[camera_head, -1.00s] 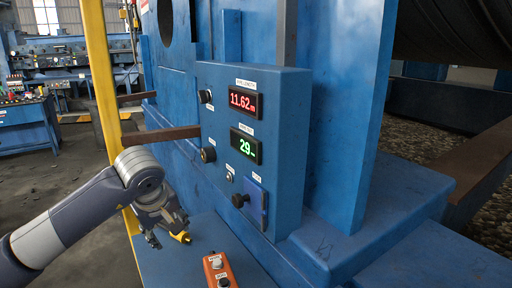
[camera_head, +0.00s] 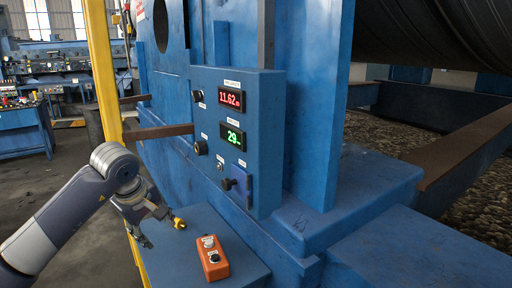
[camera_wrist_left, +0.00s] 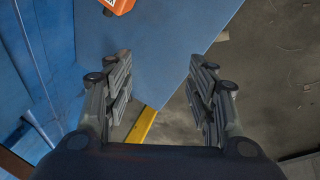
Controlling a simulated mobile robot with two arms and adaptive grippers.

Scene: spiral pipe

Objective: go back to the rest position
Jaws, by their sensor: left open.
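My left gripper (camera_head: 160,228) is open and empty, above the left edge of the blue ledge (camera_head: 210,275) in the head view. My right gripper is not in view.
An orange button box (camera_head: 212,257) sits on the ledge right of my left gripper; its corner shows in the wrist view (camera_wrist_left: 187,10). A blue control panel (camera_head: 262,150) with red and green displays stands behind. A yellow post (camera_head: 104,75) rises at the left.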

